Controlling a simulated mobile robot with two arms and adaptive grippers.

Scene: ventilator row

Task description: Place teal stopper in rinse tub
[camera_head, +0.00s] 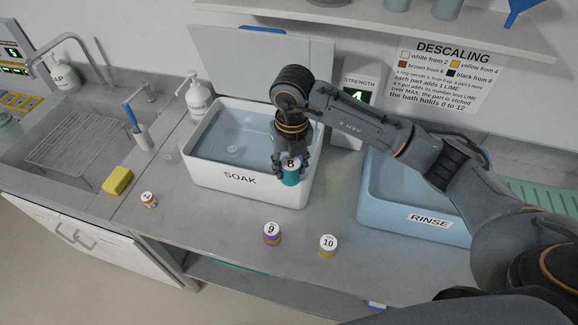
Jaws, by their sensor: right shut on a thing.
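The teal stopper (291,176) has a white top marked 8. My right gripper (290,162) is shut on it and holds it upright at the right front of the white SOAK tub (205,172), in front of or over its rim; I cannot tell which. The blue RINSE tub (385,208) stands to the right, partly hidden behind my right arm. My left gripper is not in view.
Stoppers marked 9 (272,234) and 10 (328,245) stand on the counter in front, and another small stopper (149,199) at left. A yellow sponge (117,181) lies near the sink. A STRENGTH display (352,100) stands behind the tubs.

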